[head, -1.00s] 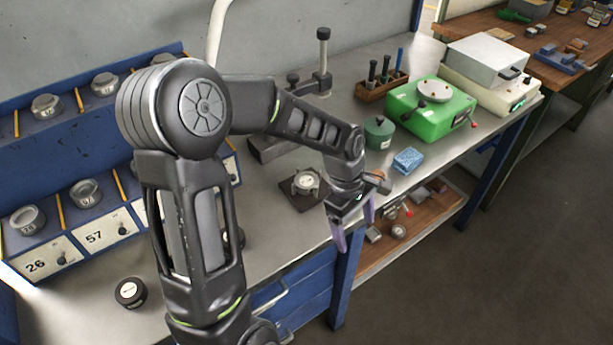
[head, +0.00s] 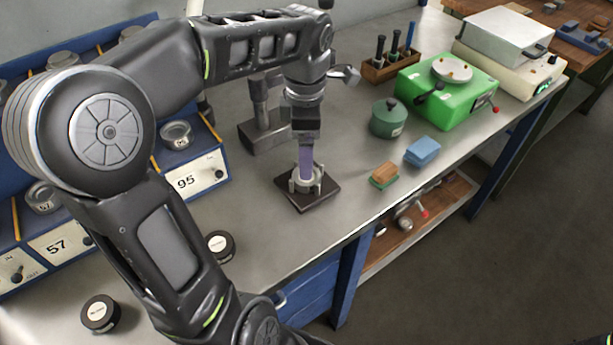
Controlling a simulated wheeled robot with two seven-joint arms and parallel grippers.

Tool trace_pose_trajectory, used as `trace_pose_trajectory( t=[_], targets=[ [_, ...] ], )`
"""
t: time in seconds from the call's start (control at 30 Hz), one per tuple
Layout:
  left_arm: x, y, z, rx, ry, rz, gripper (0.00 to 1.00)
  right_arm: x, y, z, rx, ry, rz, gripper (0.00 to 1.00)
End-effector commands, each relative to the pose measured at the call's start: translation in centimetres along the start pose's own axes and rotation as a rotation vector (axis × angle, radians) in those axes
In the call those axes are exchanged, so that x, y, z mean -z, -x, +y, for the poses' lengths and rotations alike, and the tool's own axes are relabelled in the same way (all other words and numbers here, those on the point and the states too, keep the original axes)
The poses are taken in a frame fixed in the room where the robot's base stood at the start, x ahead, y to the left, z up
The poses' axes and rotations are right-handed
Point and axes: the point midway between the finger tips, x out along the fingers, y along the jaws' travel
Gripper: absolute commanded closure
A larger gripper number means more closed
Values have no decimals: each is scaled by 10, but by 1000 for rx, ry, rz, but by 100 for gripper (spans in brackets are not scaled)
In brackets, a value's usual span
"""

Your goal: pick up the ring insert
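A grey metal ring-shaped piece with small lugs, which I take to be the ring insert (head: 318,186), sits on a dark square plate (head: 327,198) on the metal bench. My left gripper (head: 305,172) points down over it, with its purple fingers reaching to the ring. The fingers are seen nearly edge-on and hide part of the ring, so their gap and any contact cannot be told. Other round metal pieces stand in the blue numbered rack, one above the label 95 (head: 175,134). My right gripper is not in view.
A stand with a post (head: 265,135) is just behind the plate. A green canister (head: 388,119), a brown-and-green block (head: 384,174), a blue sponge (head: 422,151) and a green device (head: 447,93) are to the right. Black round tins (head: 100,314) lie front left.

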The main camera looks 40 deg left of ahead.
Motion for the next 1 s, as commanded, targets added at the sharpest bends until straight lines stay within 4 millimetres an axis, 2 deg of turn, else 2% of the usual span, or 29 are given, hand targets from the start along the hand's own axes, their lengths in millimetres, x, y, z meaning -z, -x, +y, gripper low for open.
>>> trace_pose_trajectory(
  t=[0.2, 0.57, 0.83, 1.0],
  targets=[
    [0, -20, 0, 2, 0, 0, 19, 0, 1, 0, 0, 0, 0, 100],
    [0, -25, 0, 2, -1, 0, 19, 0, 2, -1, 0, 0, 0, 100],
    [-1, -62, 0, 4, -1, 0, 19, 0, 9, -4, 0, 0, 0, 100],
    [-2, -73, 0, 1, -2, -2, 19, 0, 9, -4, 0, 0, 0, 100]
  ],
)
